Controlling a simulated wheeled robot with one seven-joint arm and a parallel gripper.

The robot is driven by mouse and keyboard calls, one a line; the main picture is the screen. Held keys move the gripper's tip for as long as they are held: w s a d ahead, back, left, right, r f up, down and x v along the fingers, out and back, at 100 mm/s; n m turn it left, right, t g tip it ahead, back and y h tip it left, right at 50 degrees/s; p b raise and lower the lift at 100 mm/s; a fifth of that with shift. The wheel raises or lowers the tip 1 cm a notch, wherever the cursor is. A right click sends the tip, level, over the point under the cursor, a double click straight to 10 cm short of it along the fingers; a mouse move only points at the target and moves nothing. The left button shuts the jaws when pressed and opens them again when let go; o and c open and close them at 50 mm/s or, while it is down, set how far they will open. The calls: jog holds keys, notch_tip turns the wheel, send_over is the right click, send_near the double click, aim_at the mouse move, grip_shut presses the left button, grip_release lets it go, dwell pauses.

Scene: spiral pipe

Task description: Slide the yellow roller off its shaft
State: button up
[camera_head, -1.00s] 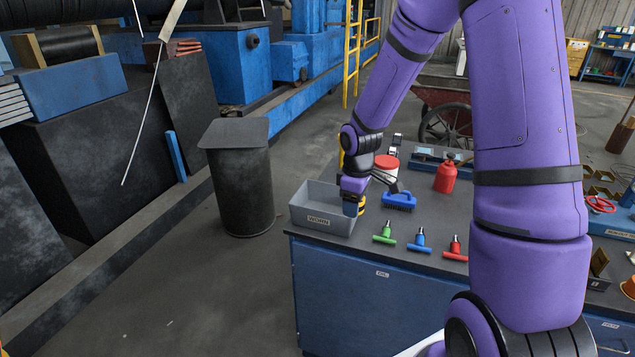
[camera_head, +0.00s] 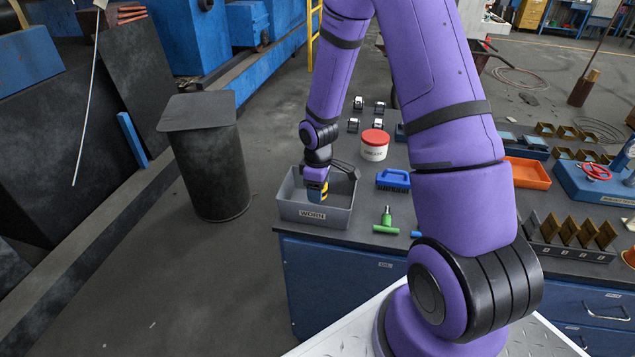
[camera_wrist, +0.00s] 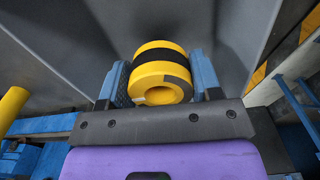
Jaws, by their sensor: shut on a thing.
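The yellow roller (camera_wrist: 160,52) has a black band around it and an open hole in its end, with no shaft visible in the hole. My gripper (camera_wrist: 157,70) is shut on it, a blue finger on each side. In the head view my gripper (camera_head: 318,192) points down into the grey bin labelled WORN (camera_head: 312,214), with the roller (camera_head: 324,191) partly hidden by the fingers. Grey bin walls surround the roller in the wrist view. I cannot tell whether it touches the bin floor.
The bin stands at the left end of the dark bench. A red-and-white tub (camera_head: 374,146), a blue brush (camera_head: 393,180) and a green-handled tool (camera_head: 386,221) lie to its right. A dark lidded drum (camera_head: 210,160) stands on the floor to the left.

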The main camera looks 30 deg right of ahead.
jog(key=shift+f, duration=2.2)
jog(key=o, duration=1)
jog(key=shift+r, duration=0.1)
notch_tip(320, 180, up, 11)
